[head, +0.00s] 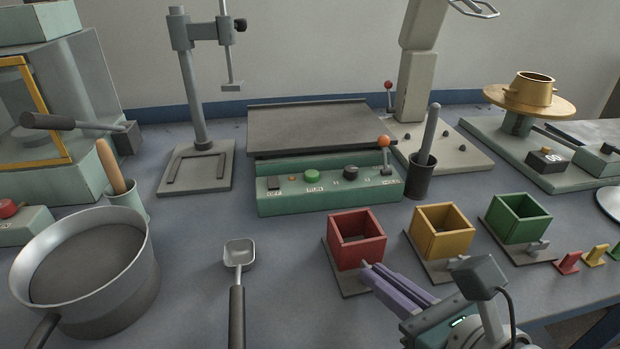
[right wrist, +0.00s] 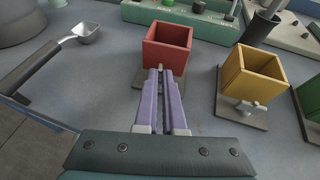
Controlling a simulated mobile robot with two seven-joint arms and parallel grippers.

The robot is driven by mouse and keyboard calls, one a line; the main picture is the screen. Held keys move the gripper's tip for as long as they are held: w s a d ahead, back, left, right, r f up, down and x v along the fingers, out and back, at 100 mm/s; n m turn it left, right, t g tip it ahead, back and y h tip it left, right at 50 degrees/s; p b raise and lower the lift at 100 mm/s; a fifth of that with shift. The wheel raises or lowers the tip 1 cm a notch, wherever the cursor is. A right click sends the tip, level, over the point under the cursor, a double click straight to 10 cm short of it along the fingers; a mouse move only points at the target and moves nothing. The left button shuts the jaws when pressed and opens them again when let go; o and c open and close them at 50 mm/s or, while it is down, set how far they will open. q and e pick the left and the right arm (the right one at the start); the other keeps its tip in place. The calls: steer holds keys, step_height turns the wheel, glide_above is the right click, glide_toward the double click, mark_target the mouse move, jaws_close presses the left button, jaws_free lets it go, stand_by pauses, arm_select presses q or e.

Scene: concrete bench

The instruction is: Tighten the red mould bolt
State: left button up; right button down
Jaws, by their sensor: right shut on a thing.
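The red mould (head: 358,256) is an open square box on a grey base plate; it also shows in the right wrist view (right wrist: 165,58). My right gripper (head: 372,274) reaches in from the lower right. Its two purple fingers are shut on the red mould bolt at the front of the red mould. In the right wrist view the fingertips (right wrist: 161,76) meet at the mould's front wall. The bolt is almost wholly hidden between them, so I cannot tell how far it is turned. My left gripper is not in view.
The yellow mould (head: 442,232) and green mould (head: 520,220) stand to the right, each with a grey bolt in front. Small coloured pieces (head: 568,263) lie farther right. A scoop (head: 239,254) and a pot (head: 85,270) are left. The green control box (head: 330,190) stands behind.

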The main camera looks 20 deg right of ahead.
steer(key=shift+a+m+h, duration=0.3)
steer(key=shift+m+h, duration=0.6)
steer(key=shift+h, duration=0.1)
steer(key=shift+w+a+m+g+h, duration=0.1)
steer(key=shift+a+m+g+h, duration=0.05)
steer(key=shift+m+h, duration=0.35)
steer(key=shift+a+m+g+h, duration=0.15)
steer(key=shift+m+h, duration=0.25)
steer(key=shift+h, duration=0.2)
steer(key=shift+w+a+m+g+h+b, duration=0.15)
steer(key=shift+m+g+h, duration=0.2)
steer(key=shift+m+h, duration=0.3)
steer(key=shift+m+g+h+b, duration=0.1)
steer(key=shift+m+g+h, duration=0.2)
steer(key=shift+m+h, duration=0.4)
steer(key=shift+w+a+m+g+h+b, duration=0.15)
steer(key=shift+m+g+h, duration=0.2)
steer(key=shift+m+h, duration=0.3)
steer(key=shift+s, duration=0.1)
steer(key=shift+d, duration=0.1)
steer(key=c, duration=1.3)
jaws_free()
